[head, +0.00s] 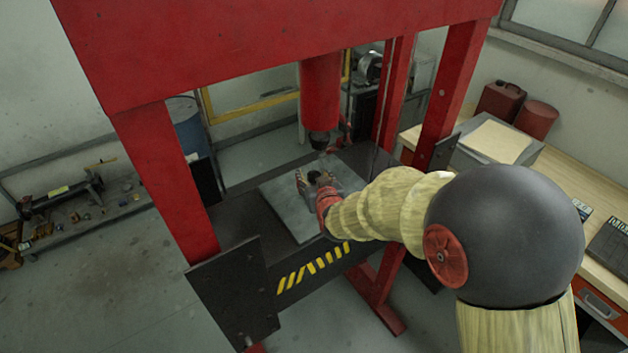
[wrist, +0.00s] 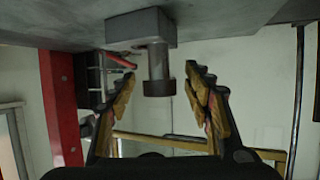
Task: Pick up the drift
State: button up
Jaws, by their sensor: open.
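What I take for the drift (wrist: 158,66) is a short grey cylinder with a wider dark end. In the wrist view, which looks upside down, it joins a grey block (wrist: 141,27) against the flat plate. In the head view its dark top (head: 312,177) shows above the grey plate (head: 282,208), below the red press ram (head: 320,95). My gripper (head: 313,181) is open, low over the plate. In the wrist view its stepped fingers (wrist: 160,76) stand on both sides of the drift, with a visible gap on each side. The drift's lower part is partly hidden in the head view.
The red press frame (head: 165,180) surrounds the work area, with a post on each side and a beam above. A wooden bench (head: 560,180) with red cans (head: 500,101) stands at the right. A low shelf (head: 85,215) stands at the left. The floor in front is clear.

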jog(key=shift+c, duration=1.2)
grip_shut()
